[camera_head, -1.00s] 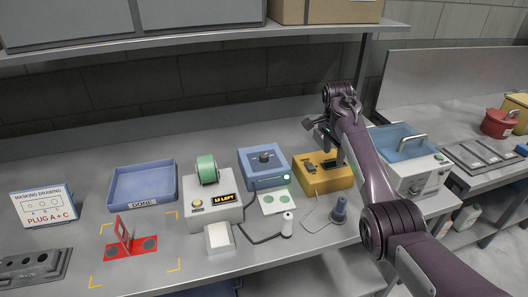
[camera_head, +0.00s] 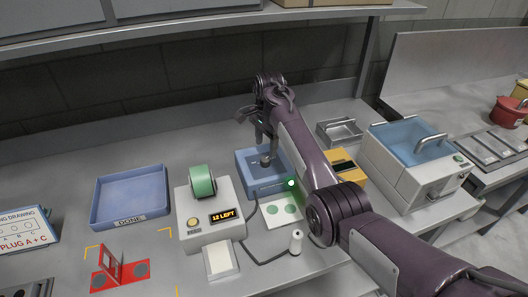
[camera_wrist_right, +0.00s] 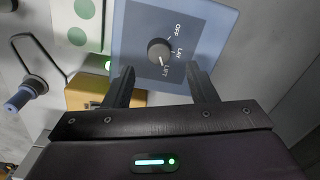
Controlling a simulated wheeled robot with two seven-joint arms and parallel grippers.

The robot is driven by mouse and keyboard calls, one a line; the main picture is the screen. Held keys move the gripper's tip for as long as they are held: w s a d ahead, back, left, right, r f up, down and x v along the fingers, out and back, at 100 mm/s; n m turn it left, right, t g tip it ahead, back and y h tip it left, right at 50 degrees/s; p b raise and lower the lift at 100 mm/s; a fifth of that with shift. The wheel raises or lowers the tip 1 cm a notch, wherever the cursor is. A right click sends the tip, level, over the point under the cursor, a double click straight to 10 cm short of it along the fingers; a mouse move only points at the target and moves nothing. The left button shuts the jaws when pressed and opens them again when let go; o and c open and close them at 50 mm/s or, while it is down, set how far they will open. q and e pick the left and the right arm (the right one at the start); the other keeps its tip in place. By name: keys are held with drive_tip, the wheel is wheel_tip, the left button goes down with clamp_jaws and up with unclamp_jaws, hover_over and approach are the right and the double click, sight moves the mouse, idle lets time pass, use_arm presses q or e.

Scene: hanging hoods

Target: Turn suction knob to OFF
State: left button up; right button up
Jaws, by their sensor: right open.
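The suction knob (camera_wrist_right: 158,50) is a dark round knob on a blue box (camera_wrist_right: 205,25), beside the labels OFF, LAY and LIFT. A pale mark on the knob faces the LIFT side. In the head view the knob (camera_head: 265,160) shows on top of the blue box (camera_head: 262,182), partly behind my right arm. My right gripper (camera_wrist_right: 162,84) is open and empty. Its two fingers point at the box, and the knob appears just beyond and between the fingertips. In the head view my right gripper (camera_head: 264,140) is above the box. My left gripper is in neither view.
A tape dispenser (camera_head: 225,228) and a blue tray (camera_head: 130,197) stand left of the box. A yellow box (camera_head: 347,166) and a machine with a blue lid (camera_head: 400,185) stand to the right. A small green light (camera_head: 291,183) shows by the blue box.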

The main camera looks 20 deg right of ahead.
sight(266, 159)
drive_tip(key=f, duration=0.2)
drive_tip(key=shift+s+f+p, duration=0.25)
drive_tip(key=shift+f+p, duration=0.05)
drive_tip(key=shift+w+f, duration=0.25)
drive_tip(key=shift+f, duration=1.2)
drive_tip(key=c, duration=1)
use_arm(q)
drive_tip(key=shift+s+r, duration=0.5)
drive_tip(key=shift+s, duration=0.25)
